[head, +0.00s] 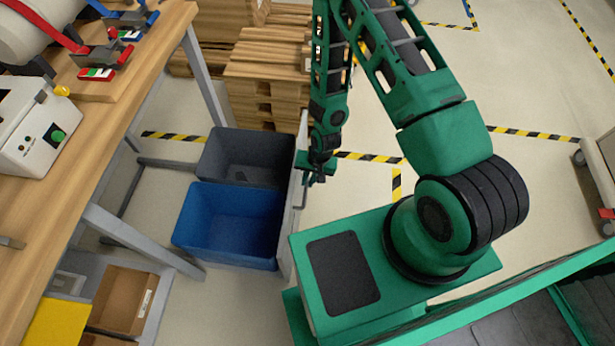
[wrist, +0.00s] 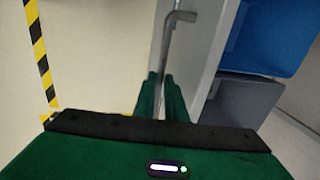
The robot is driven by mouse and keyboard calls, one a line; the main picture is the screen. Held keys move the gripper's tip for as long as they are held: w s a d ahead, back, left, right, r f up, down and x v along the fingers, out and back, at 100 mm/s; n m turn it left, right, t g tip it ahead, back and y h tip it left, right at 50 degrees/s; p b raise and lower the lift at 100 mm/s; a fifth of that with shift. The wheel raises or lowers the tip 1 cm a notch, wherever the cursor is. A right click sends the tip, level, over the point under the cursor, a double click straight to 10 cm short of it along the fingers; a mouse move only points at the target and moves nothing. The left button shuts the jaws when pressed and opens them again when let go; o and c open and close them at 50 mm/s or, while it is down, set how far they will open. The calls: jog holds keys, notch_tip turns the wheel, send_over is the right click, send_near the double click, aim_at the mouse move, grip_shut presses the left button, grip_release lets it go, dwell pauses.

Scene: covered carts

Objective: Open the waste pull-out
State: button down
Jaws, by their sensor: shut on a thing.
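The waste pull-out has a pale grey front panel (head: 288,235) with two open-topped bins behind it, a blue bin (head: 225,222) and a dark grey bin (head: 245,155). Both bins look empty and stand out beside the workbench, uncovered. My gripper (head: 314,172) is at the outer face of the panel. In the wrist view the gripper's green fingers (wrist: 162,90) are shut around a grey bar handle (wrist: 170,40) on the panel (wrist: 203,40). The bins show behind the panel there. The handle's gripped part is hidden between the fingers.
A wooden workbench (head: 110,110) with grey legs runs along the left. Wooden pallets (head: 265,75) are stacked behind the bins. A cardboard box (head: 122,298) sits low at front left. Open floor with yellow-black tape (head: 370,157) lies right of the panel.

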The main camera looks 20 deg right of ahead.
jog(key=shift+s, duration=0.45)
jog(key=c, duration=1.9)
grip_release()
jog(key=shift+o, duration=0.4)
jog(key=shift+w+d, duration=0.1)
jog(key=shift+w, duration=0.1)
notch_tip(320, 180, up, 11)
jog(key=d, duration=0.2)
jog(key=shift+s+f, duration=0.2)
jog(key=shift+s, duration=0.15)
